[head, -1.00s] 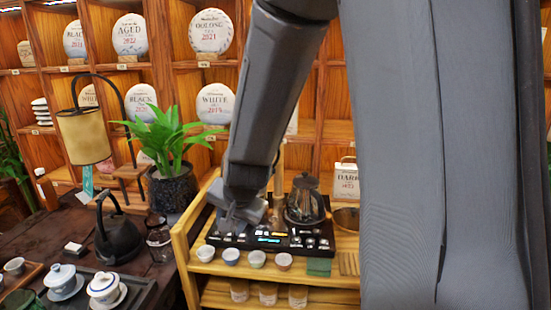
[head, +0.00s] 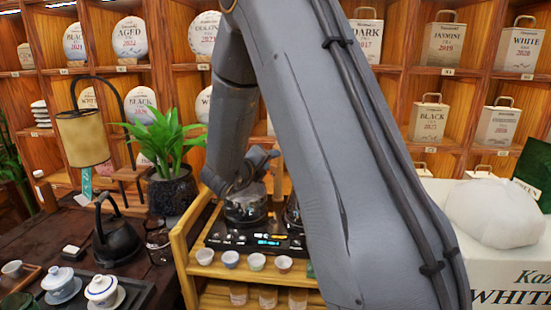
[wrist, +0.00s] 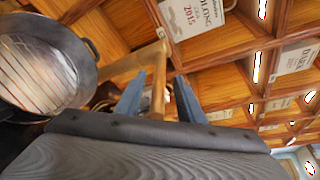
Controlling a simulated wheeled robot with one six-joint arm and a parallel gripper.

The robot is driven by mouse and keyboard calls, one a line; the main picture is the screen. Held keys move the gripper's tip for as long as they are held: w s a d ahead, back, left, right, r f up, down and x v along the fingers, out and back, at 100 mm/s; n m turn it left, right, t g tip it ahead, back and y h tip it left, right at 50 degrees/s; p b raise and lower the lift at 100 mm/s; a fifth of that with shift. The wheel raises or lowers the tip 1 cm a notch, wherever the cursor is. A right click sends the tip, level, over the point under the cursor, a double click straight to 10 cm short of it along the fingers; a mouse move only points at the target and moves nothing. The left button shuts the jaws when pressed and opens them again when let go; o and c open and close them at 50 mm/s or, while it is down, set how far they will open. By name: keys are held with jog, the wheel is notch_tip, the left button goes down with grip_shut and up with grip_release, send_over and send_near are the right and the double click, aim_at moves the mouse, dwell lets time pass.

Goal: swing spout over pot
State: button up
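A wooden spout (wrist: 128,64) runs left from the top of an upright wooden post (wrist: 158,92) in the wrist view, its far end toward a round, dark-rimmed pot (wrist: 40,70). Whether its end is over the pot, I cannot tell. My gripper (wrist: 161,80) is open, with a finger on each side of the post and gaps showing. In the head view, a glass pot (head: 245,205) stands on the black tea tray (head: 228,240), below my gripper (head: 270,154). A second pot (head: 293,212) is partly hidden by my arm. The spout is not clear in the head view.
Several small cups (head: 230,259) line the tray's front on the wooden cart (head: 190,262). A potted plant (head: 170,188) stands left of it, with a black kettle (head: 118,238) on the dark table. Shelves (head: 400,130) of tea packages fill the back. A wrapped cake (head: 495,212) is at right.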

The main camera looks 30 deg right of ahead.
jog(key=shift+p+x, duration=0.45)
jog(key=shift+x, duration=1.75)
jog(key=shift+c, duration=0.3)
grip_shut()
